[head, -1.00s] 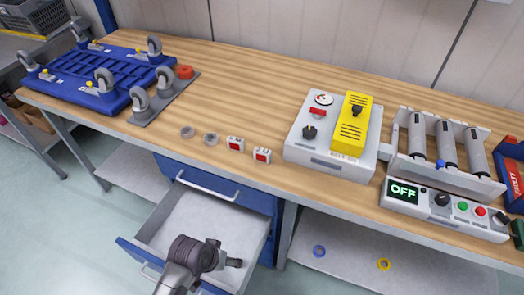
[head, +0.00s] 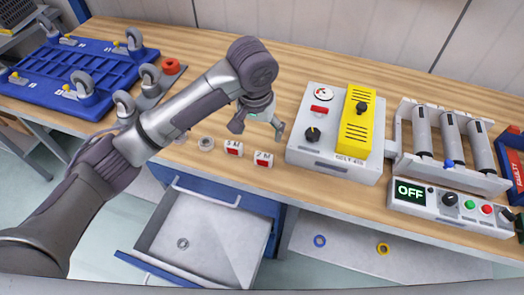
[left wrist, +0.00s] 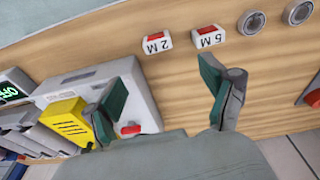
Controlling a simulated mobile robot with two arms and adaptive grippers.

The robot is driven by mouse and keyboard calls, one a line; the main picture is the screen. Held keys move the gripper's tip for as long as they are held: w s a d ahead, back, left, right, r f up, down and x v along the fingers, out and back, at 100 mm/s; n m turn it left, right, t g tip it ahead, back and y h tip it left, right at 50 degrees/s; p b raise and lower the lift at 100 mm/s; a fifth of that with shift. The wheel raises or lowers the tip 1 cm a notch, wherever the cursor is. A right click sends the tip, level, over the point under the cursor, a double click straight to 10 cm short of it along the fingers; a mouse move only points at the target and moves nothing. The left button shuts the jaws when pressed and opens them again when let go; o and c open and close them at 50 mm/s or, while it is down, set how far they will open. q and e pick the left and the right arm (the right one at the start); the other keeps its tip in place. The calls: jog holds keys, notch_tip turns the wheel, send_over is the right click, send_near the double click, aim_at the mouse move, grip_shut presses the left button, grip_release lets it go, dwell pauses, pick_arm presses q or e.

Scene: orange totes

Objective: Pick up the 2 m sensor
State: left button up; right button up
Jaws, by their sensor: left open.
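The 2 m sensor (head: 264,159) is a small white block with a red patch, lying on the wooden bench near its front edge. In the left wrist view the sensor (left wrist: 157,43) shows the marking "2 M". A similar block marked "5 M" (left wrist: 208,37) lies beside it; in the head view this 5 m sensor (head: 233,148) is just to its left. My left gripper (head: 258,130) is open and empty above the bench, behind the two sensors and apart from them. Its fingers (left wrist: 162,75) are spread in the left wrist view. My right gripper is not in view.
A grey box with a yellow block (head: 357,122) stands right of the sensors. Round metal pieces (head: 206,144) lie to the left. Below, an open drawer (head: 205,215) holds a ring (head: 183,243). A roller unit (head: 450,150) is at the right, a blue wheeled frame (head: 75,75) at the left.

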pick_arm(q)
jog(key=p, duration=0.1)
send_over(264, 155)
jog(key=f, duration=0.4)
jog(key=a+f, duration=0.1)
jog(key=f, duration=0.2)
jog(key=shift+s+f, duration=0.1)
jog(key=shift+s, duration=0.25)
jog(key=f, duration=0.1)
jog(key=f+p, duration=0.1)
jog(key=f, duration=0.1)
jog(key=d+f, duration=0.1)
jog(key=f, duration=0.1)
jog(key=shift+w+f, duration=0.15)
jog(key=shift+w, duration=0.1)
jog(key=shift+w+f, duration=0.1)
jog(key=shift+f, duration=0.25)
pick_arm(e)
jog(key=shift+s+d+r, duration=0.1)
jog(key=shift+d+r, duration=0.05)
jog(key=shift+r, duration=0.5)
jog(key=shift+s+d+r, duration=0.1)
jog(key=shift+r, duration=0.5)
pick_arm(q)
jog(key=shift+c, duration=0.3)
jog(key=c, duration=1.1)
jog(key=shift+c, duration=0.5)
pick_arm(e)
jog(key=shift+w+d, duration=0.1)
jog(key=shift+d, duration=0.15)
